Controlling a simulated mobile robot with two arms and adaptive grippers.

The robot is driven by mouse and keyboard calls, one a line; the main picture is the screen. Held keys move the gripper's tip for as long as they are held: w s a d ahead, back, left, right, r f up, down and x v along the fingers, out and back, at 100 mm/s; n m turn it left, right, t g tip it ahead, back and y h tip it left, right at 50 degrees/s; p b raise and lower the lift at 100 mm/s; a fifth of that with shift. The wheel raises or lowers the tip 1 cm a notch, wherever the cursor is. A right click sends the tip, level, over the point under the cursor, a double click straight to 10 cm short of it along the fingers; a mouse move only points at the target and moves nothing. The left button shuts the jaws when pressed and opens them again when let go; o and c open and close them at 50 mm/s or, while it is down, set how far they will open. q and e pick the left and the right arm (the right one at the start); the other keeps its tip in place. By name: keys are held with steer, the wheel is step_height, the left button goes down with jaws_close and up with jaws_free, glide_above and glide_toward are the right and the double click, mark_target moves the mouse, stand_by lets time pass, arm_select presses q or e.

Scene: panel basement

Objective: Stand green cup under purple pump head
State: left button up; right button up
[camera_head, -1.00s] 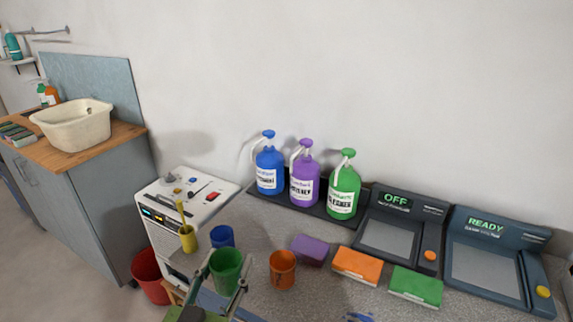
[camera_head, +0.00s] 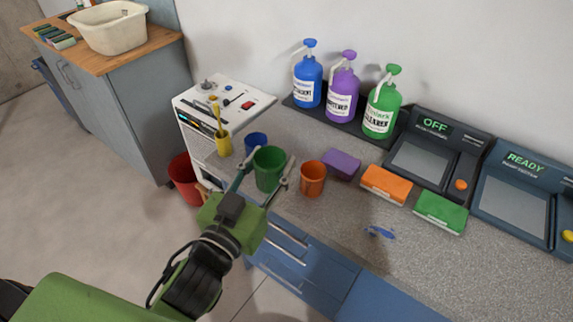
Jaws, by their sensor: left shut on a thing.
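The green cup (camera_head: 269,171) is upright at the left front part of the grey counter. My left gripper (camera_head: 264,170) is shut on it, with one finger on each side. I cannot tell whether its base touches the counter. The purple pump bottle (camera_head: 342,98) stands between the blue pump bottle (camera_head: 307,84) and the green pump bottle (camera_head: 381,111) on a dark tray (camera_head: 289,101) by the wall. The purple pump head (camera_head: 348,55) has a pale spout pointing left and down. The green cup is in front and left of it. My right gripper is out of view.
A blue cup (camera_head: 256,142) and an orange cup (camera_head: 312,179) stand close to the green cup. Purple (camera_head: 342,164), orange (camera_head: 386,184) and green (camera_head: 440,212) blocks lie to the right. A white machine (camera_head: 213,109) stands left. Bare counter shows before the dark tray.

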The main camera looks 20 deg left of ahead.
arm_select(q)
steer(key=w+f, duration=0.3)
steer(key=w, duration=0.1)
steer(key=w+a+f, duration=0.1)
steer(key=w+f, duration=0.2)
steer(key=w, duration=0.1)
steer(key=w+f+p, duration=0.1)
steer(key=w+f, duration=0.1)
steer(key=w, duration=0.3)
steer(key=shift+a+f, duration=0.3)
steer(key=shift+f, duration=0.1)
steer(key=f, duration=0.1)
steer(key=w+f, duration=0.1)
steer(key=f, duration=0.1)
steer(key=shift+a+f, duration=0.1)
steer(key=shift+f, duration=0.3)
steer(key=shift+f+b, duration=0.1)
steer(key=shift+b, duration=0.25)
steer(key=shift+f, duration=0.15)
steer(key=o, duration=1.1)
steer(key=shift+s, duration=0.1)
